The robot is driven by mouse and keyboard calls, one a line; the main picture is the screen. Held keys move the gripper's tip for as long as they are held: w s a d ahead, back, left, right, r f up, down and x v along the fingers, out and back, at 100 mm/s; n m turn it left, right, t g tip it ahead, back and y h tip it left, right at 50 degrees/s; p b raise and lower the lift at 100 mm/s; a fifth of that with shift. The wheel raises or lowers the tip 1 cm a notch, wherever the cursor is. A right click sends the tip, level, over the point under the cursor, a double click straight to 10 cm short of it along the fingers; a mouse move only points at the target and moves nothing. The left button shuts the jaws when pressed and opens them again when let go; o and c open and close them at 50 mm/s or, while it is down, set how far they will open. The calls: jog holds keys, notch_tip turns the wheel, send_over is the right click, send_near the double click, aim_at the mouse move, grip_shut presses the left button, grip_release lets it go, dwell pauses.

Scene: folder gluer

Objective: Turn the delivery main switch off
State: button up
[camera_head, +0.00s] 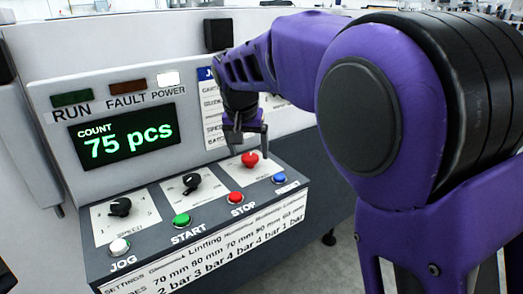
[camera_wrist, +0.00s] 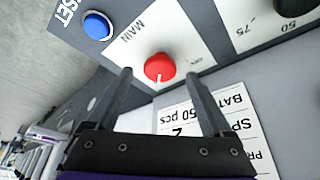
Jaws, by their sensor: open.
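The main switch is a round red knob (camera_head: 250,159) at the right of the sloped control panel. In the wrist view the red knob (camera_wrist: 159,66) sits on a white plate marked MAIN, with a white pointer line toward the picture's bottom. A small label by the knob looks like ON but is hard to read. My gripper (camera_head: 248,145) is above the knob in the head view. In the wrist view my gripper (camera_wrist: 161,76) is open, one finger on each side of the knob. I cannot tell whether the fingers touch it.
A blue reset button (camera_wrist: 96,26) is near the knob. Red stop (camera_head: 236,198), green start (camera_head: 181,220) and white jog (camera_head: 119,246) buttons line the front edge. Two black knobs (camera_head: 120,207) (camera_head: 191,181) are to the left. A display (camera_head: 128,135) reads 75 pcs; the POWER lamp (camera_head: 168,79) is white.

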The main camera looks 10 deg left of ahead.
jog(key=shift+x, duration=0.8)
jog(key=c, duration=1.3)
jog(key=shift+c, duration=0.2)
